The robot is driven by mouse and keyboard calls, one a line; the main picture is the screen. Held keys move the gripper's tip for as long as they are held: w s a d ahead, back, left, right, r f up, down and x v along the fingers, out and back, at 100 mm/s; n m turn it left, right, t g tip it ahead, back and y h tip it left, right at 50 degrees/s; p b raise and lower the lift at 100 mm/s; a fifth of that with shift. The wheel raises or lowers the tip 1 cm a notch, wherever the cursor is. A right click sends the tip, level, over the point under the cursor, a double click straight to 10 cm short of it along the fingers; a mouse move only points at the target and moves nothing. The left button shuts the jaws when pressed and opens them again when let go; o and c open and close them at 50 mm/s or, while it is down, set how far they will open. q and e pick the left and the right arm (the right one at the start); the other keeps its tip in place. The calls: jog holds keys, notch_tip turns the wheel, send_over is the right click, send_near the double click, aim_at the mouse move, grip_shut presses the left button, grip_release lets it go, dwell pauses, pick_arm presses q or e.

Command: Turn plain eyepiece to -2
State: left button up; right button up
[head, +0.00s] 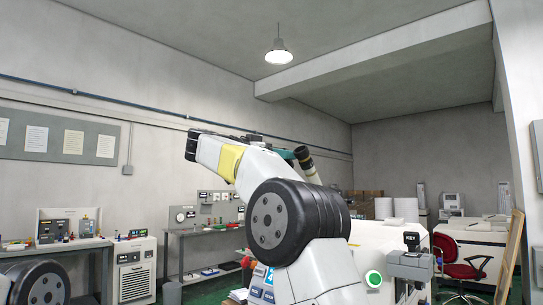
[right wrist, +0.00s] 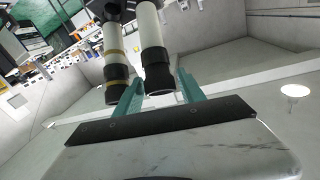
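In the right wrist view the plain eyepiece (right wrist: 152,45) is a white tube with a black end. Beside it on the left is a second eyepiece (right wrist: 114,45) with yellowish bands and a black end. My right gripper (right wrist: 159,76) has teal fingers spread apart, one on each side of the plain eyepiece's black end, with a visible gap at each side. The left finger lies close to the banded eyepiece. In the head view the right gripper (head: 288,153) shows small beside one eyepiece (head: 304,160); my arm hides much around it. The scale marks cannot be read. My left gripper is out of view.
A white machine housing (head: 385,240) stands behind my right arm. A bench (head: 205,232) with instruments and a table (head: 60,244) with small parts are at the left. A red chair (head: 462,268) is at the right. The air above the arm is clear.

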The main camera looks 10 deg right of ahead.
grip_shut()
jog(key=shift+n+t, duration=0.4)
jog(key=shift+n, duration=0.1)
jog(key=n+t+y, duration=0.1)
jog(key=n, duration=0.1)
jog(key=n+t+y, duration=0.1)
jog(key=n+t, duration=0.1)
jog(key=shift+s+d+n+y, duration=0.1)
jog(key=shift+n+y, duration=0.2)
jog(key=shift+n, duration=0.1)
jog(key=shift+n+t+y, duration=1.3)
jog(key=shift+n+y, duration=0.3)
jog(key=shift+n, duration=0.6)
jog(key=shift+o, duration=0.2)
grip_release()
